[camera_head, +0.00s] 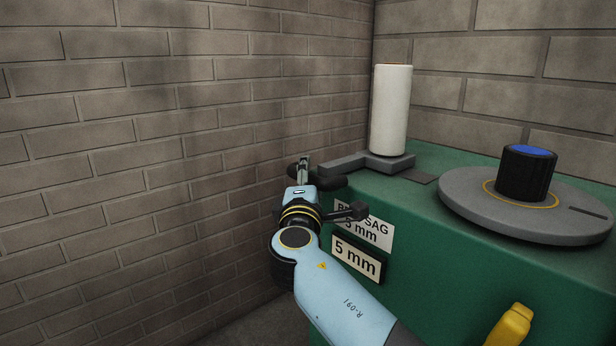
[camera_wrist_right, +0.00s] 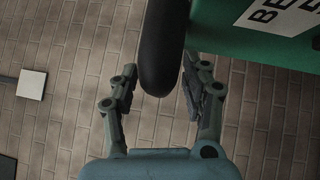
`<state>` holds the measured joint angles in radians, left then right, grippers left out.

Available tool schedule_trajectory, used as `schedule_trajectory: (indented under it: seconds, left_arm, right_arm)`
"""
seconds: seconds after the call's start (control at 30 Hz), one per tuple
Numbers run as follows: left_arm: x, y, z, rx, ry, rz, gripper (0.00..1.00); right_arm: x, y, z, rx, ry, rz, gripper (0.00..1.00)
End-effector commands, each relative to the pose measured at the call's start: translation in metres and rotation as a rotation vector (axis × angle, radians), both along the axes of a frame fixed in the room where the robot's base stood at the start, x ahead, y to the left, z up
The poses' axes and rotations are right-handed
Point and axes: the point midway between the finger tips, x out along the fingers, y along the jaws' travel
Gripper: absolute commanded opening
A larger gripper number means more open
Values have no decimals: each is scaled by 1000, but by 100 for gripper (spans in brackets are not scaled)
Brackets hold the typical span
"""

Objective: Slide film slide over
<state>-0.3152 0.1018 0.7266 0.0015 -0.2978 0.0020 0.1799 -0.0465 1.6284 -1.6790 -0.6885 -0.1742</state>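The film slide (camera_head: 345,163) is a flat grey bar on top of the green machine, near its left edge. A tall white roll (camera_head: 390,110) stands upright on it. A dark rounded handle (camera_head: 331,171) sticks out at the slide's left end. My right gripper (camera_head: 304,168) is at this handle, beside the machine's left side. In the right wrist view the handle (camera_wrist_right: 163,50) reaches down between the two spread fingers of my right gripper (camera_wrist_right: 160,82). The gripper is open; I cannot tell whether a finger touches the handle. My left gripper is out of view.
The green machine (camera_head: 450,270) carries a grey disc (camera_head: 465,205) with a black, blue-topped knob (camera_head: 526,174) and a yellow handle (camera_head: 509,326). Labels reading "5 mm" (camera_head: 356,259) are on its front. A brick wall (camera_head: 150,150) stands close behind and left.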

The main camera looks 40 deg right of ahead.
Motion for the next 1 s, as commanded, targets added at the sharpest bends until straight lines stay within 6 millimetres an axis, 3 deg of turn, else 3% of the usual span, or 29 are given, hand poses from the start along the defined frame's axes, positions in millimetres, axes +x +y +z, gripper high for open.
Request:
schedule_trajectory:
  seconds: [0.03,0.33,0.77,1.0]
  left_arm:
    - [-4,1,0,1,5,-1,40]
    - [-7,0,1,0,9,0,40]
    - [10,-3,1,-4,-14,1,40]
    - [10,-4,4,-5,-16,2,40]
  right_arm:
    - [0,0,0,0,0,0,40]
    - [0,0,0,-1,-1,0,0]
    - [-5,-1,0,0,-1,0,0]
    - [-43,-4,0,0,0,0,0]
